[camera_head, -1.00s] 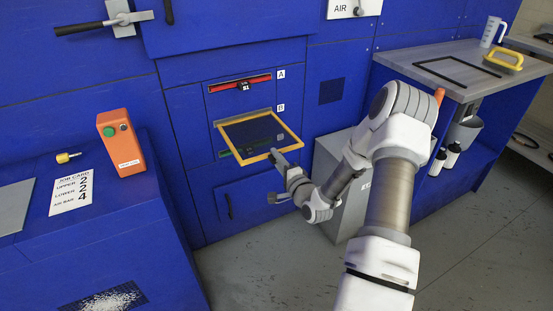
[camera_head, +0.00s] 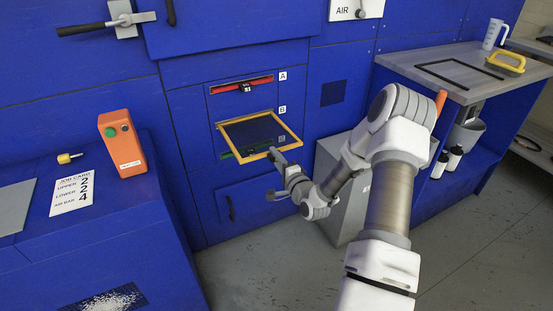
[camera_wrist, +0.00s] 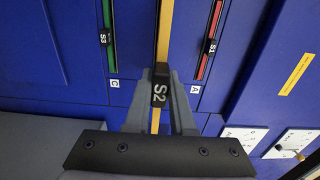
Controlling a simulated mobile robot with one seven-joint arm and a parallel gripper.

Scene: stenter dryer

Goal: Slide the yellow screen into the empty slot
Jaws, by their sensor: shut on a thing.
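The yellow screen (camera_head: 256,132), a yellow frame around dark mesh, lies roughly flat at the slot marked B (camera_head: 282,110) in the blue dryer face. Much of it sticks out towards me; its far edge is at the slot mouth, and how deep it sits is hard to tell. My gripper (camera_head: 275,153) is shut on the screen's front handle. In the wrist view my gripper's fingers (camera_wrist: 160,93) close around the black handle marked S2 (camera_wrist: 160,94), with the yellow frame edge (camera_wrist: 165,35) running beyond it.
The red S1 screen (camera_head: 240,84) fills slot A above. The green S3 screen (camera_head: 250,150) sits below, partly hidden by the yellow screen. An orange control box (camera_head: 123,145) is on the left ledge.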

